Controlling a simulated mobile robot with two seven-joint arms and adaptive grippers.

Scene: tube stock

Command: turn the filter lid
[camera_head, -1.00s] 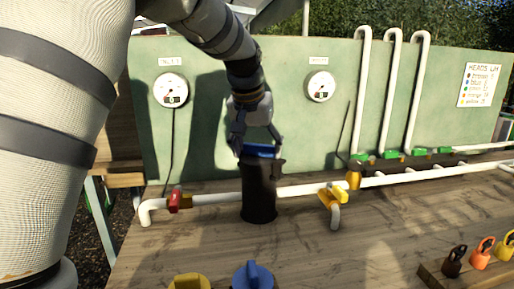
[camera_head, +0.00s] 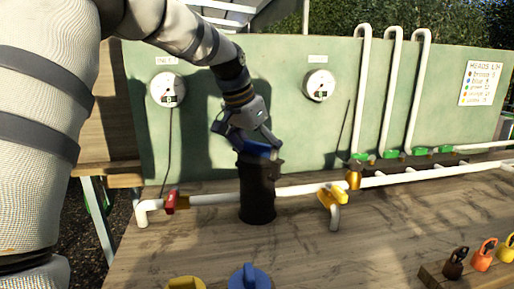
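The filter is a black upright cylinder (camera_head: 257,192) standing on the wooden bench, in line with the white pipe. Its blue lid (camera_head: 257,149) shows at the top, partly hidden by my gripper. My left gripper (camera_head: 248,146) comes down from above and sits at the lid, its fingers on either side of the blue part. The wrist is rotated, with one finger toward the left and one toward the right front. The fingers look closed on the lid's blue grip, though contact is partly hidden. My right gripper is not in view.
A red valve (camera_head: 171,201) is left of the filter and a yellow valve (camera_head: 333,196) is right. Two gauges (camera_head: 167,90) (camera_head: 320,85) are on the green panel (camera_head: 220,120). A blue knob (camera_head: 249,277) and yellow knob (camera_head: 186,283) are at the front edge.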

